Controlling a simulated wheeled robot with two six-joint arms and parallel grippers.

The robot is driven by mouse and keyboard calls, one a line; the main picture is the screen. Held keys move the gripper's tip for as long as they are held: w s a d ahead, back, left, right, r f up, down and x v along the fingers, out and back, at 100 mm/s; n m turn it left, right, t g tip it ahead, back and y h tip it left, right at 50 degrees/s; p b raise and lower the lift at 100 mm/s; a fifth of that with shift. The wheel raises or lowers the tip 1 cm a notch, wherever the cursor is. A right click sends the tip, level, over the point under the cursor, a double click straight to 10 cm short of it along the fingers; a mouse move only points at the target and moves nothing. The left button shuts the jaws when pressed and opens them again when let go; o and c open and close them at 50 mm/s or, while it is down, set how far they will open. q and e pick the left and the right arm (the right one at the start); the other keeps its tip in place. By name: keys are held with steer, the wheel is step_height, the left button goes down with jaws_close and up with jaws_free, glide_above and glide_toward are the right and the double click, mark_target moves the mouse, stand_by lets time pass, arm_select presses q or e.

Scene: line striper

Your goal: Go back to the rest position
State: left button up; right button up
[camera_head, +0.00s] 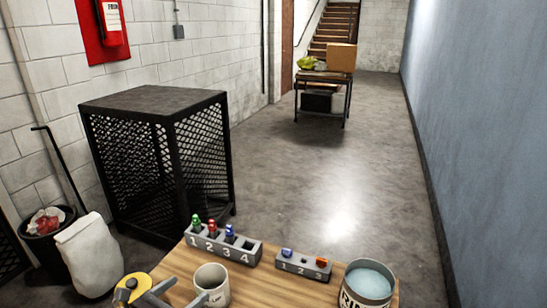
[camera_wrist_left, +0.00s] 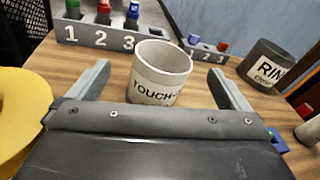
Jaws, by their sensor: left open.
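My left gripper (camera_head: 176,291) is open and low over the wooden table at the front left. In the left wrist view its two fingers (camera_wrist_left: 158,82) are spread apart, with a white cup (camera_wrist_left: 160,75) labelled "TOUCH-" standing upright between and just beyond them. The cup also shows in the head view (camera_head: 212,284). I cannot tell whether a finger touches it. No object is held in the jaws. My right gripper is not in view.
A grey rack (camera_head: 222,244) numbered 1 to 4 holds green, red and blue markers; slot 4 looks empty. A smaller numbered block (camera_head: 303,265) holds caps. A rinse can (camera_head: 367,284) stands right. A yellow roll (camera_head: 132,287) lies left. A black mesh cage (camera_head: 157,160) stands behind.

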arm_select(q)
steer(key=s+a+r+n+t+y, duration=0.3)
steer(key=a+r+n+y, duration=0.15)
steer(key=n, duration=0.45)
steer(key=s+a+r+n+t+y, duration=0.25)
steer(key=a+n+y, duration=0.3)
steer(key=n, duration=0.45)
steer(key=s+a+f+n+g+y, duration=0.6)
steer(key=s+n, duration=0.3)
steer(key=n, duration=0.5)
steer(key=s+d+f+n+g+h, duration=0.3)
steer(key=s+d+f+n+g, duration=0.15)
steer(key=s, duration=0.35)
steer(key=s+d+f+n+g+h, duration=0.25)
steer(key=s+d+f+g, duration=0.2)
steer(key=s, duration=0.35)
step_height(320, 180, down, 25)
steer(key=a+g, duration=0.2)
steer(key=s+d+f+g, duration=0.1)
steer(key=s+f, duration=1.3)
steer(key=s, duration=0.1)
steer(key=shift+s+d+f+n+h, duration=0.3)
steer(key=shift+d+f+h, duration=0.05)
steer(key=shift+f+h, duration=0.1)
